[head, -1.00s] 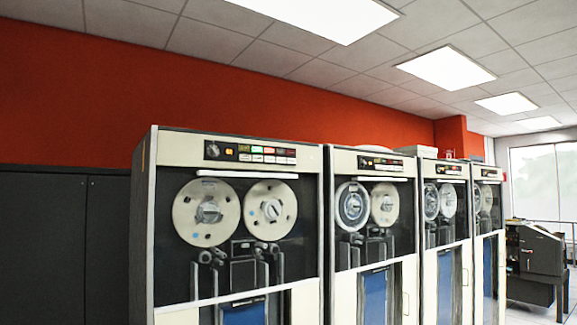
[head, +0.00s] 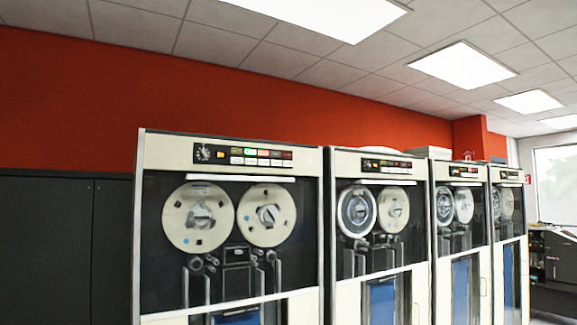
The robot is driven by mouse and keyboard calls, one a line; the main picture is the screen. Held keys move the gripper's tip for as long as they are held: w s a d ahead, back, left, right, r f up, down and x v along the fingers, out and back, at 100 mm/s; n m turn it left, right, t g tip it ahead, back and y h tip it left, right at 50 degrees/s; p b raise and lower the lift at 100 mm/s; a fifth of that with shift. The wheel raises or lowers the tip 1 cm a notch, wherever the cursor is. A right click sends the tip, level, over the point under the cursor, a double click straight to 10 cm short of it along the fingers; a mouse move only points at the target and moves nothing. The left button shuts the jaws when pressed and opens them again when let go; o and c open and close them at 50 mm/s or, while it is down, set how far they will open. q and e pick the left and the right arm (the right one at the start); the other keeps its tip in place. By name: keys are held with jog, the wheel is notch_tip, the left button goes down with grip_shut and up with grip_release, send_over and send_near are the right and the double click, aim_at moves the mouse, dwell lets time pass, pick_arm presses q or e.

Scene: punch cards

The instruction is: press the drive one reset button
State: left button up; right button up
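Several tape drive cabinets stand in a row. The nearest drive (head: 152,215), at the left of the row, is cream and black with two tape reels behind its window. Its control panel (head: 243,155) runs along the top, with a knob at the left, coloured lit indicators, one of them green, and a row of white buttons below. The button labels are too small to read, so I cannot tell which is the reset button. Neither of my grippers is in view.
More drives (head: 376,165) continue to the right. Dark cabinets (head: 60,245) stand left of the nearest drive against a red wall (head: 200,90). A dark machine (head: 560,260) and a bright window (head: 558,185) are at the far right. The floor in front of the drives is out of view.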

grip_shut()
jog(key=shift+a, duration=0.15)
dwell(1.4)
